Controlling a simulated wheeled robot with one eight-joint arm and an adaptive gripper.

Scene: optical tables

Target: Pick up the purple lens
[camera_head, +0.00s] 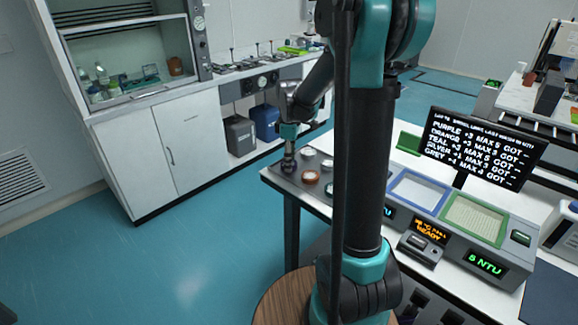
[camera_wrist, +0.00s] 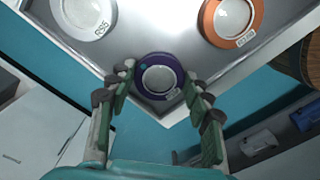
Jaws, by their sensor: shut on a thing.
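The purple lens (camera_wrist: 142,72) is a round purple-rimmed disc with a pale centre and a small label. In the wrist view it lies between the fingertips of my gripper (camera_wrist: 158,80), near the corner of the grey surface. The fingers are shut on its rim from both sides. I cannot tell whether it is lifted off the surface. In the head view my gripper (camera_head: 289,165) points down at the near left corner of the white table (camera_head: 270,176); the lens is not clear there.
An orange-rimmed lens (camera_wrist: 208,28) and a silver lens (camera_wrist: 60,18) lie close by on the grey surface. The orange one also shows in the head view (camera_head: 310,177). A black text screen (camera_head: 480,147) and a blue-rimmed tray (camera_head: 417,191) stand to the right. Left of the corner is open floor.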

